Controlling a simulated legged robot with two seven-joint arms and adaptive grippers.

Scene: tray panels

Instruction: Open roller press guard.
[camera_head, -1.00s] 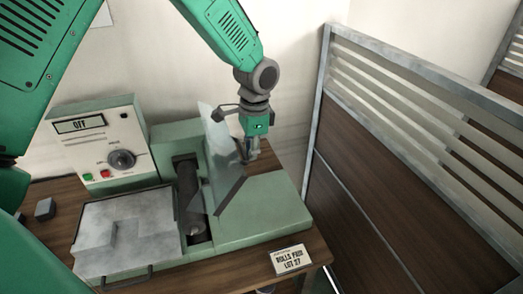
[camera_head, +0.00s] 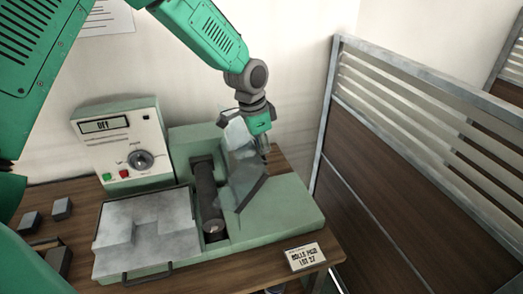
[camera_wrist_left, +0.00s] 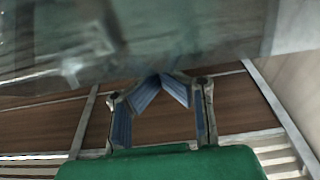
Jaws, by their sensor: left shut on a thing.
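The roller press (camera_head: 285,212) is a pale green machine on a wooden table, with a dark roller (camera_head: 208,192) in its slot. Its clear guard (camera_head: 246,182) is raised and tilted to the right, so the roller shows uncovered. My left gripper (camera_head: 264,150) is at the guard's right side, partly behind the clear panel. In the left wrist view, its blue-padded fingers (camera_wrist_left: 162,80) come together at the edge of the guard (camera_wrist_left: 130,50). It is shut on the guard, though the exact contact is blurred. My right gripper is not in view.
A control box (camera_head: 123,142) with a knob and a display reading OFF stands at the back left. A grey metal tray (camera_head: 146,228) lies in front of it. Small dark blocks (camera_head: 62,208) lie at the left. A slatted partition (camera_head: 400,170) stands close on the right.

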